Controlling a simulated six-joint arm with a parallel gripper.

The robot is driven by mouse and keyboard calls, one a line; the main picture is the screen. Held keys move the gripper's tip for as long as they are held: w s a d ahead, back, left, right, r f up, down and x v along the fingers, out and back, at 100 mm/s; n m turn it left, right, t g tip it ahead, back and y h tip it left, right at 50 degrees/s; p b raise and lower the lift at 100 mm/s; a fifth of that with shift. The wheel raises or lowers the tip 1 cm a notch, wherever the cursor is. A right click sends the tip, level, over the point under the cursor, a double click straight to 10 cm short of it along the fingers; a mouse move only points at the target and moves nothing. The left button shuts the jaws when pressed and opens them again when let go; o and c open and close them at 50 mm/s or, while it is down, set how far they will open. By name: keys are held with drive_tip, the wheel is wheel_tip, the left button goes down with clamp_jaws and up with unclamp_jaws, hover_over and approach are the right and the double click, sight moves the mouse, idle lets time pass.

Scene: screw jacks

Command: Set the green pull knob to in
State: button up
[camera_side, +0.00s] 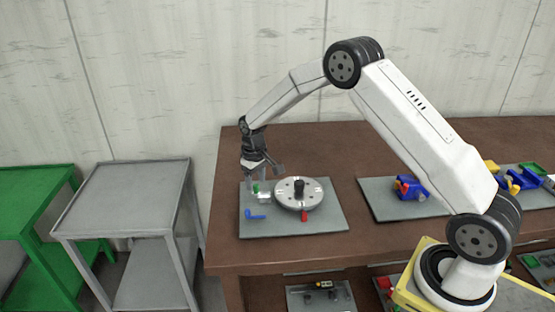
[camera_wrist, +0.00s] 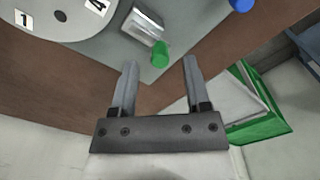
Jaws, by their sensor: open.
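The green pull knob (camera_side: 256,188) sits on a small metallic block (camera_side: 264,197) on the grey board, left of the round dial. In the wrist view the green knob (camera_wrist: 161,54) sticks out from the end of its silver block (camera_wrist: 143,26). My gripper (camera_side: 260,184) is open and empty, pointing down over the knob. In the wrist view my gripper (camera_wrist: 160,62) has one finger on each side of the knob, with gaps on both sides. I cannot tell how far the tips are above or around it.
A round numbered dial (camera_side: 313,194) with a black centre knob and a red tab (camera_side: 304,216) stands close right of the block. A blue handle (camera_side: 256,214) lies in front. Another grey board (camera_side: 375,210) with coloured parts is further right. A grey cart (camera_side: 125,200) stands left of the table.

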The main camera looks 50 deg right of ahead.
drive_tip(key=shift+f, duration=1.15)
clamp_jaws()
idle(0.7)
